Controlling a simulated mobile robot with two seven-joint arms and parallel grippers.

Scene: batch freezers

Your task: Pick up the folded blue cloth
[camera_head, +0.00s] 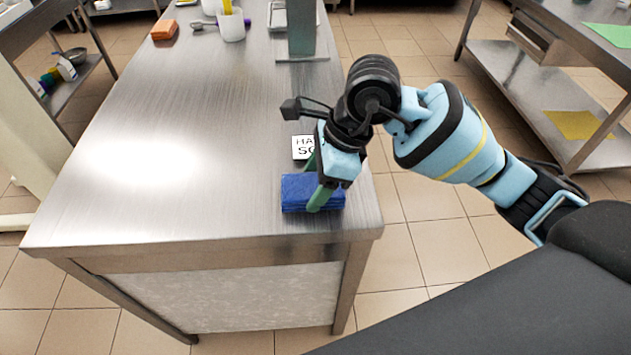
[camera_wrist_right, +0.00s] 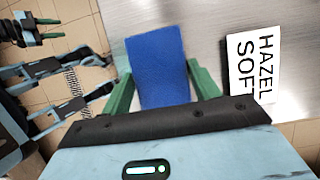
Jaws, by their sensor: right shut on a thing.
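The folded blue cloth (camera_head: 298,194) is at the near right corner of the steel table in the head view. It also shows in the right wrist view (camera_wrist_right: 158,68), between the two green fingers. My right gripper (camera_head: 318,185) reaches down over the cloth and is shut on it, one finger on its near side; in the wrist view the fingers (camera_wrist_right: 163,88) stand on either side of it. I cannot tell whether the cloth is touching the tabletop. My left gripper is not in the head view.
A white card with black letters (camera_head: 303,147) lies just behind the cloth; it also shows in the wrist view (camera_wrist_right: 254,62). The steel tabletop (camera_head: 170,130) is clear to the left. An orange block (camera_head: 164,29) and a white cup (camera_head: 231,26) stand at the far end.

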